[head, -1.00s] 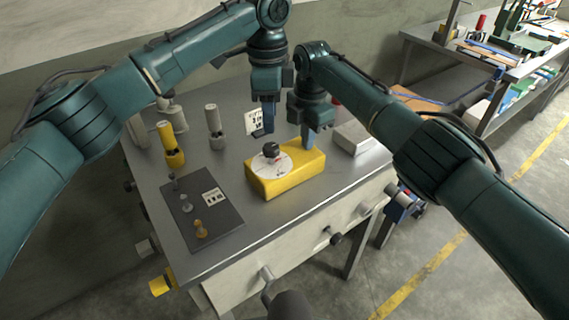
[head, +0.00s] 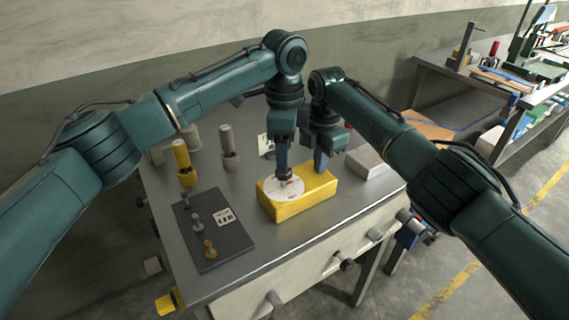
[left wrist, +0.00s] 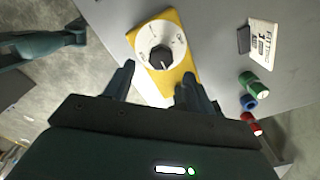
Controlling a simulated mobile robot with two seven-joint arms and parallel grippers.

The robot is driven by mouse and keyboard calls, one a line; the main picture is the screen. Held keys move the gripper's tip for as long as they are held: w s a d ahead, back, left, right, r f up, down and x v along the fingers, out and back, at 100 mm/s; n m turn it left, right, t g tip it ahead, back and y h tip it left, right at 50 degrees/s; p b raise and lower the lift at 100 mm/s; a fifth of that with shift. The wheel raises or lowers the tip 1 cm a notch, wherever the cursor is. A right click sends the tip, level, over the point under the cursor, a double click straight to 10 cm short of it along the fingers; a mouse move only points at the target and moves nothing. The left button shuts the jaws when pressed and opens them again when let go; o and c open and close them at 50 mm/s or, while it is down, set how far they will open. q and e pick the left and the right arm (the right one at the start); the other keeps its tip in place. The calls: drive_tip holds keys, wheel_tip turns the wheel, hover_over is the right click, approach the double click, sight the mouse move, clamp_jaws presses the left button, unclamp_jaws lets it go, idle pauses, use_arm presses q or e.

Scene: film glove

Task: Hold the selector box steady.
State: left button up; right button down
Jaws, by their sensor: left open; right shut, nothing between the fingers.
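The yellow selector box (head: 315,190) sits on the grey bench top, with a white round dial (head: 272,191) and a dark knob on its left part. The knob (left wrist: 160,58) shows clearly in the left wrist view; in the head view it is mostly hidden by my left gripper. My left gripper (head: 284,176) points down over the dial, open, its fingertips at the knob. Whether they touch it I cannot tell. My right gripper (head: 320,170) is shut and empty, its tips down at the top of the box's right part; contact looks likely but is unclear.
A dark mat (head: 212,230) with several small pegs and a printed card lies left of the box. A yellow post (head: 183,162) and a grey post (head: 229,147) stand behind it. A pale block (head: 367,162) is to the right. The bench's front edge is close.

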sight(284, 177)
use_arm(q)
drive_tip(key=shift+f, duration=2.2)
drive_tip(key=c, duration=1)
drive_tip(key=shift+o, duration=0.2)
drive_tip(key=shift+n, duration=0.3)
